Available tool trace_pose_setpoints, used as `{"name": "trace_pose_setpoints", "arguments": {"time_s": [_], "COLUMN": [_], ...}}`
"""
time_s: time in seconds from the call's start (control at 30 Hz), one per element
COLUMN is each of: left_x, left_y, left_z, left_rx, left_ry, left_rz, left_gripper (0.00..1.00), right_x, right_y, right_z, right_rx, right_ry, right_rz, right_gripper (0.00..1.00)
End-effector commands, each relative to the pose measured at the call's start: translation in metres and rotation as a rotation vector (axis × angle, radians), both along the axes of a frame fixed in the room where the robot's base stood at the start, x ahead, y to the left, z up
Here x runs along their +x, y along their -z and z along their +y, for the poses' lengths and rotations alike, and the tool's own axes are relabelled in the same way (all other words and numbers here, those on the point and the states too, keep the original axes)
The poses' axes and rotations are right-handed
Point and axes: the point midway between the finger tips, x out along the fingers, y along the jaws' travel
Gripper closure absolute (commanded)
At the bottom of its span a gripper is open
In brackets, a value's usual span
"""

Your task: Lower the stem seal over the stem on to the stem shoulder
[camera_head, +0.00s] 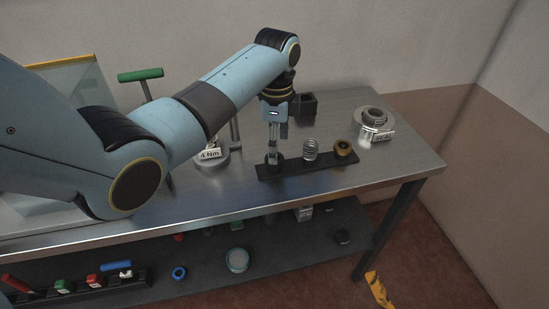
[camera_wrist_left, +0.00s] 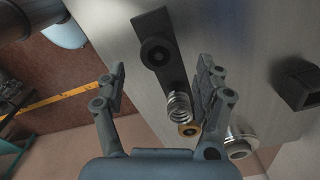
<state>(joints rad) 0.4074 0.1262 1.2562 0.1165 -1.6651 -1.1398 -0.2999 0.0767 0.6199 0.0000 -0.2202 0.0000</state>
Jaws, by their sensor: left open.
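My left gripper (camera_head: 273,153) is open and points down over the left end of a dark strip (camera_head: 325,166) on the steel bench. A black round part with a hole (camera_wrist_left: 157,51), which looks like the stem seal, sits at that end of the strip. In the left wrist view the open fingers (camera_wrist_left: 161,78) show with nothing between their pads. A grey round fitting (camera_head: 376,115) stands at the bench's right with a tag reading SEAL (camera_head: 383,136). I cannot make out the stem or its shoulder. My right gripper is not in view.
A coil spring (camera_head: 310,150) and a brass-coloured ring (camera_head: 344,148) stand on the same strip. A black open box (camera_head: 301,104) is behind. A green-handled tool (camera_head: 141,75) and a 4 Nm label (camera_head: 210,154) are left. The bench's front right is clear.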

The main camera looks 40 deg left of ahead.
Motion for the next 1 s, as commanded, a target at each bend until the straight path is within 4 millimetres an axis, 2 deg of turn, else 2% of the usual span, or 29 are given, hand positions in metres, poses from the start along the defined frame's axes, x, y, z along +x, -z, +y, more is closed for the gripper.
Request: {"name": "trace_pose_setpoints", "arguments": {"time_s": [0.2,0.47,0.57,0.83,1.0], "left_x": [-0.001,-0.001,-0.001,-0.001,-0.001], "left_y": [0.031,0.036,0.036,0.036,0.036], "left_z": [-0.002,-0.002,-0.002,-0.002,-0.001], "left_rx": [-0.001,0.0,0.0,0.0,0.0], "left_ry": [-0.001,-0.001,-0.001,-0.001,-0.001], "left_rz": [0.002,0.0,0.0,0.0,0.0], "left_gripper": [0.3,0.3,0.41,0.76,0.78], "right_x": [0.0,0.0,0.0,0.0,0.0], "right_y": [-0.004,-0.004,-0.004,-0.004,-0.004], "right_z": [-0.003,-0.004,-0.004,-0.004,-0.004], "right_rx": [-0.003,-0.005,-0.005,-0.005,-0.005], "right_ry": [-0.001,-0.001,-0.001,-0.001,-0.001], "right_rz": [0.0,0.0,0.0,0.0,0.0], "right_gripper": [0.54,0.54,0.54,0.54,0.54]}}
